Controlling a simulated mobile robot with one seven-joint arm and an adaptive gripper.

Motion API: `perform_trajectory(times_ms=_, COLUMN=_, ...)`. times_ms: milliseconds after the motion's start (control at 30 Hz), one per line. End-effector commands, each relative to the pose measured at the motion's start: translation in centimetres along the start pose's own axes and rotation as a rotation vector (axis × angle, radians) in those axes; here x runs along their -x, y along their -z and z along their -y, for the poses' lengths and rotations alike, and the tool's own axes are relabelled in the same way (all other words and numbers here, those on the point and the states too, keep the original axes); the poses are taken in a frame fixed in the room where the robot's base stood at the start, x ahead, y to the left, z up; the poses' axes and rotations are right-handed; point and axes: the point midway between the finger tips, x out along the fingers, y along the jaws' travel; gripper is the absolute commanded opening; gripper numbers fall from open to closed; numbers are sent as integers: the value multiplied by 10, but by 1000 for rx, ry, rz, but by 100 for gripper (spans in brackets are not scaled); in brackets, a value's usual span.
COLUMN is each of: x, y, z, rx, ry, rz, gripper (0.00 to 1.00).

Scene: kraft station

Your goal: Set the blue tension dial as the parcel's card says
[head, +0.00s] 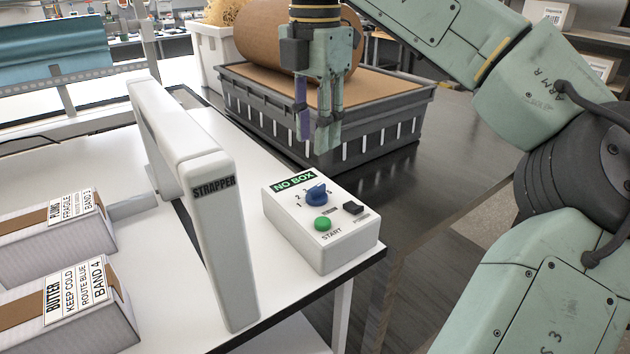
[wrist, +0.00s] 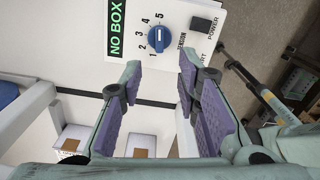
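The blue tension dial (head: 316,193) sits on top of the white control box (head: 345,250). It also shows in the wrist view (wrist: 160,38), with numbers 1 to 5 around it; its white line lies roughly toward the 5, but its exact setting is hard to tell. Two parcels stand at left: the butter card (head: 78,290) reads KEEP COLD, ROUTE BLUE, BAND 4; the other card (head: 75,208) reads FRAGILE, BAND 2, its top line partly unclear. My gripper (head: 318,140) points down above and behind the control box; its fingers (wrist: 158,68) are apart and empty.
The box has a NO BOX display (head: 293,182), a green START button (head: 322,223) and a black power switch (head: 353,208). The white strapper arch (head: 215,210) stands close left of the box. A grey crate (head: 330,150) with a brown roll (head: 270,40) is behind.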

Motion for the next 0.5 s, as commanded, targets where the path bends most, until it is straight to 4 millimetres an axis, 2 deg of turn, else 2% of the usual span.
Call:
perform_trajectory(times_ms=33, x=-16, y=0, z=0, rx=0, ry=0, rz=-1, gripper=30)
perform_trajectory(times_ms=300, x=-58, y=0, z=0, rx=5, ry=1, rz=-6, gripper=30)
perform_trajectory(times_ms=500, x=-83, y=0, z=0, rx=1, ry=1, rz=-1, gripper=30)
